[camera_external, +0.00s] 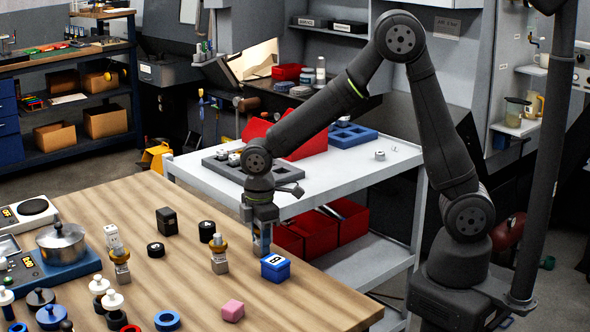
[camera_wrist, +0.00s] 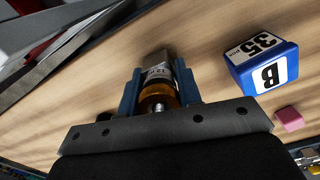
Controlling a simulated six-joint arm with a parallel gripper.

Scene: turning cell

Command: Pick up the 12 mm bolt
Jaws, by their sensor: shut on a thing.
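My gripper (camera_external: 262,238) points down over the table's right-hand edge area, just behind a blue box. In the wrist view its two blue fingers (camera_wrist: 160,88) are closed on the sides of a bolt (camera_wrist: 157,62). This bolt has a grey metal block with a small white label, seemingly starting with 12, a brass-coloured collar and a silver end towards the camera. In the external view the fingers mostly hide it, and I cannot tell whether it touches the table. Two similar bolts with brass collars stand upright to the left, one nearer my gripper (camera_external: 219,262) and one farther off (camera_external: 121,268).
The blue box (camera_external: 275,267), marked B and 35, stands close beside my gripper. A pink block (camera_external: 232,311) lies in front. Black blocks and rings (camera_external: 167,222) stand to the left. A grey cart (camera_external: 330,182) with a grey tray is behind. Bare wood (camera_external: 320,300) lies to the right.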

